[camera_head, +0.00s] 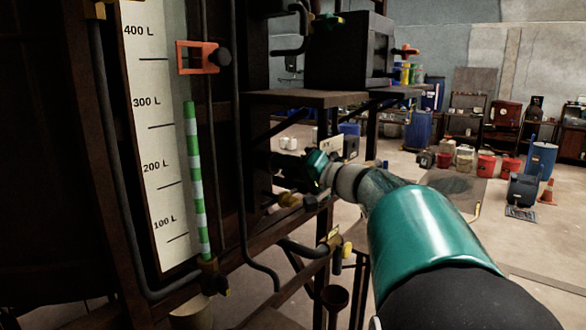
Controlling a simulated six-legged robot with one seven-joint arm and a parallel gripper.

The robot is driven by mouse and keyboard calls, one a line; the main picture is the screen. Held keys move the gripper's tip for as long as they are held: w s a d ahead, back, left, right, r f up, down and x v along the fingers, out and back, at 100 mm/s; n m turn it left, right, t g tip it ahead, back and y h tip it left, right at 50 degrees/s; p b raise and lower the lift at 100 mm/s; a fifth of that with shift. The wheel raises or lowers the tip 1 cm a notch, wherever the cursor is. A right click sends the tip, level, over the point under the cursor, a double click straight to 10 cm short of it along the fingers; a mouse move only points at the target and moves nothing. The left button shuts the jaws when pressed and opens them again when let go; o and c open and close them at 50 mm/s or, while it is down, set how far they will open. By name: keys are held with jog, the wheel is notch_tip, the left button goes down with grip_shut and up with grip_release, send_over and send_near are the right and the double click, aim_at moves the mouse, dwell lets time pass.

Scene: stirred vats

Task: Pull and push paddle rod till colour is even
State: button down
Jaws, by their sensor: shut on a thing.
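My teal arm reaches in from the lower right to the side of the dark vat frame. My gripper (288,167) is small and dark at its end, beside the frame under a brown shelf. It is shut on a dark part, seemingly the paddle rod, whose outline is lost in shadow. The rod's paddle and the liquid's colour are out of view. A white level scale (150,120), marked 100 to 400 L, stands on the left. Its green-and-white striped column (195,180) tops out near 300 L. An orange marker (196,57) with a black knob sits higher.
Yellow-handled valves and a pipe (305,247) lie just below my gripper. A brown shelf (306,98) and a dark box (347,50) are above it. Blue drums (541,160), red buckets (487,165) and an orange cone (546,194) stand at the back right. Open floor lies right of my arm.

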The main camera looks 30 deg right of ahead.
jog(key=c, duration=1)
grip_release()
jog(key=shift+w+a, duration=0.15)
jog(key=shift+w, duration=0.2)
jog(key=shift+c, duration=0.2)
jog(key=v, duration=1.4)
jog(key=shift+s, duration=0.1)
jog(key=s+a+f+n+g+y, duration=0.15)
jog(key=a+f+g, duration=0.35)
jog(key=a, duration=0.5)
jog(key=s+a+f+n+g, duration=0.2)
jog(key=a+f+g, duration=0.1)
jog(key=a+f, duration=0.55)
jog(key=s+a+f+n+g+h, duration=0.3)
jog(key=s+a+f+n+h, duration=0.1)
jog(key=s+a+f+h, duration=0.3)
notch_tip(320, 180, down, 2)
jog(key=shift+s+a+f, duration=0.1)
jog(key=shift+s+a, duration=0.3)
jog(key=shift+s, duration=0.7)
